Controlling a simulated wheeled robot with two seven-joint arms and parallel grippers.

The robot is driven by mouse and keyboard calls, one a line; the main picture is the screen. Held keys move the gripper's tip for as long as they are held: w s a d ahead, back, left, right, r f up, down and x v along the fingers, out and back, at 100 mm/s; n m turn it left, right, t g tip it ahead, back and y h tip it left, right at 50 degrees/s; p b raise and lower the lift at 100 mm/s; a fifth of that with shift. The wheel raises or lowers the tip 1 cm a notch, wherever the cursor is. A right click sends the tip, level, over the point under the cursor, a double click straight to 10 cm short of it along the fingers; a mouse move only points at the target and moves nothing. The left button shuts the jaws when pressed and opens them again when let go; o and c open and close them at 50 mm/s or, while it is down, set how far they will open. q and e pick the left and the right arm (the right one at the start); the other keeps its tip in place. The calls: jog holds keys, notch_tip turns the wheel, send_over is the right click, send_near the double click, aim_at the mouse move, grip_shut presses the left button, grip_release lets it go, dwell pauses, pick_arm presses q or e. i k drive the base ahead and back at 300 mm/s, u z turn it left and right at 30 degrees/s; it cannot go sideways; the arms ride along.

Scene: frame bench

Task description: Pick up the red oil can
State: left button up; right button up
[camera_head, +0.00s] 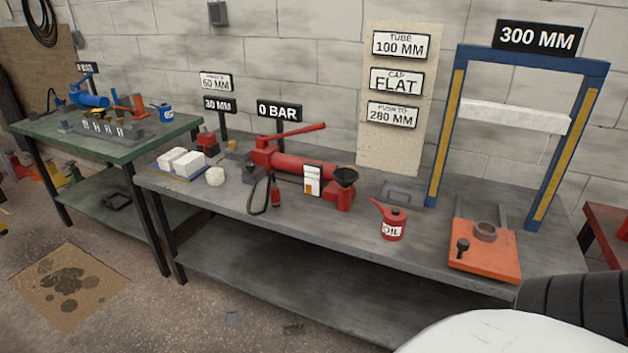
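The red oil can (393,226) stands upright on the grey workbench (330,232), near its front edge and right of the middle. It has a white OIL label on its front and a spout pointing up to the left. Nothing is touching it. Neither of my grippers shows in the head view. A white and black part at the bottom right looks like part of my own body.
A red hydraulic pump (300,165) with a black funnel (345,177) stands left of the can. A blue press frame (440,130) and an orange plate (484,262) stand to its right. A green table (150,143) is at far left.

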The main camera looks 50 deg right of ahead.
aim_at(392, 226)
jog(key=z, duration=0.25)
jog(key=i, duration=1.2)
jog(key=z, duration=1.2)
jog(key=i, duration=0.45)
jog(key=z, duration=0.55)
